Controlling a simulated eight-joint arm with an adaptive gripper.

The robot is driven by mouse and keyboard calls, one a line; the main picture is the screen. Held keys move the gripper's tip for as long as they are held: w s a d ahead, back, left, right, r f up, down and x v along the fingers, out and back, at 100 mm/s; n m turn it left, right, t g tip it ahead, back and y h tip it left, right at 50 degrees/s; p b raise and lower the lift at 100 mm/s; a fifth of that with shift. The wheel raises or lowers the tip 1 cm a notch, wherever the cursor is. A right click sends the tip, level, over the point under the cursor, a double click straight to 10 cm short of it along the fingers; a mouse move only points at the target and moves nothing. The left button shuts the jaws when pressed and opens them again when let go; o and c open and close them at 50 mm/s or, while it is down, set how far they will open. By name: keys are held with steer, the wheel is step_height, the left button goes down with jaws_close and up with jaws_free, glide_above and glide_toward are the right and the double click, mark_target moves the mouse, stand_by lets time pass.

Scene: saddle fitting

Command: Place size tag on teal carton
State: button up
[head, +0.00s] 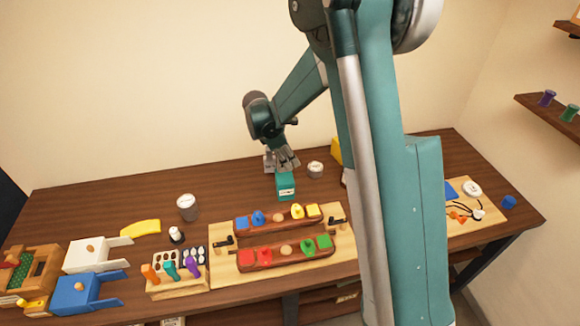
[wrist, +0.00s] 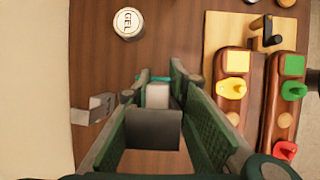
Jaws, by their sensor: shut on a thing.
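The teal carton (head: 285,184) stands upright on the table with a pale label on its front face. My gripper (head: 284,164) points down directly above the carton, its fingertips close to the top. In the wrist view my gripper (wrist: 158,92) is shut on a small pale piece (wrist: 157,96), which I take to be the size tag. A teal edge of the carton (wrist: 152,78) shows just beyond it. The fingers hide most of the tag and carton top, so I cannot tell whether the tag touches the carton.
A wooden board (head: 222,264) with two brown trays of coloured pieces lies in front. A small grey object (wrist: 92,110) stands near my gripper. Bare table lies left of the carton.

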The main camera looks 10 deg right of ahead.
steer(key=shift+f, duration=1.55)
steer(key=shift+f, duration=0.2)
steer(key=o, duration=0.9)
steer(key=shift+r, duration=0.15)
steer(key=shift+r, duration=0.15)
steer(key=v, duration=1.1)
steer(key=shift+a+r, duration=0.15)
steer(key=shift+r, duration=0.25)
